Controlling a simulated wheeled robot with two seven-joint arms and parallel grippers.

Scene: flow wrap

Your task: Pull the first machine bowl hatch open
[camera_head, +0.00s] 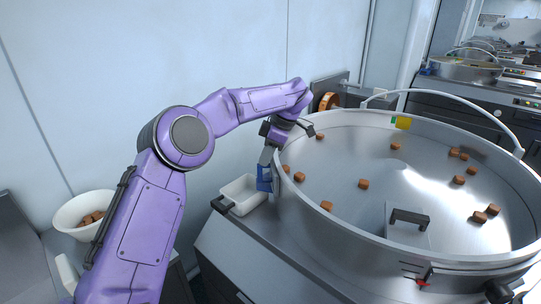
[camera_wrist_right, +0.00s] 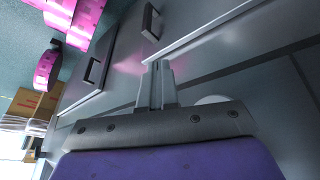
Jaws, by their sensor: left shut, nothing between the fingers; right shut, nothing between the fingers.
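The first machine's large round steel bowl (camera_head: 330,215) fills the right of the head view. A grey plate with a dark handle (camera_head: 409,218), which looks like the hatch, sits in the near part of the bowl; I cannot tell whether it is ajar. My right gripper (camera_wrist_right: 159,72) is shut and empty in the right wrist view, in front of grey cabinet fronts.
Several brown pieces (camera_head: 363,184) lie in the bowl. A white tray (camera_head: 243,193) stands left of it on the counter. A white bowl of brown pieces (camera_head: 83,211) is at far left. A curved rail (camera_head: 450,104) arches over the bowl's far side. Pink-wrapped rolls (camera_wrist_right: 62,20) show in the wrist view.

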